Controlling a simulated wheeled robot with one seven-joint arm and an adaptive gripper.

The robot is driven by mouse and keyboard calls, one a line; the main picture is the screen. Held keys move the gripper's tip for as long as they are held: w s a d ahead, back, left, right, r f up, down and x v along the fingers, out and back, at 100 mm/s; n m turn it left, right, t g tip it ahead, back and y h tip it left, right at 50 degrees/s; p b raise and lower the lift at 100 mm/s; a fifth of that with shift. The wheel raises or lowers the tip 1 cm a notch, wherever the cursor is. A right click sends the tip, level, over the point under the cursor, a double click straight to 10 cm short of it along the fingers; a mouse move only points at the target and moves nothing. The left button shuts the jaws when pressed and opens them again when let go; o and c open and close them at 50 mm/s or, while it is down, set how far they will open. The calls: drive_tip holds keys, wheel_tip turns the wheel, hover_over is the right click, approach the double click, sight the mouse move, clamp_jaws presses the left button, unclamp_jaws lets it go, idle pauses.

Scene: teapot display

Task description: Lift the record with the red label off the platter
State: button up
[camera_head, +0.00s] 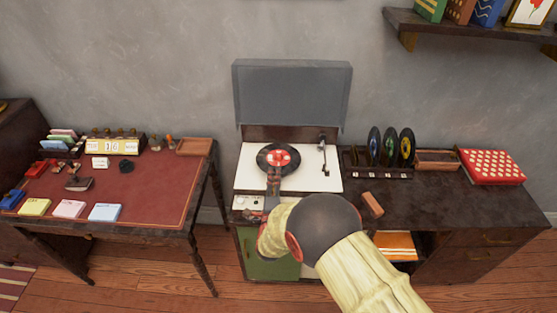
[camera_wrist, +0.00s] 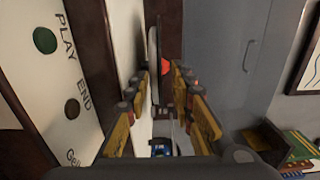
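The black record with the red label (camera_head: 279,157) lies over the platter on the white turntable deck (camera_head: 245,180) in the head view. My gripper (camera_head: 274,174) reaches its near edge from the front. In the wrist view the record (camera_wrist: 158,88) shows nearly edge-on, with part of its red label visible. The pale platter (camera_wrist: 152,48) shows close along its left side. My gripper's fingertips (camera_wrist: 160,82) stand apart on either side of the record's near rim. I see no clear contact with it.
The turntable's grey lid (camera_head: 292,95) stands open behind the deck. The tonearm (camera_head: 323,155) is at the right, off the record. Several records (camera_head: 390,146) stand in a rack to the right, beside a wooden tray (camera_head: 437,160) and a red spotted box (camera_head: 492,166).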

drive_tip(key=shift+c, duration=0.8)
drive_tip(key=c, duration=0.4)
clamp_jaws()
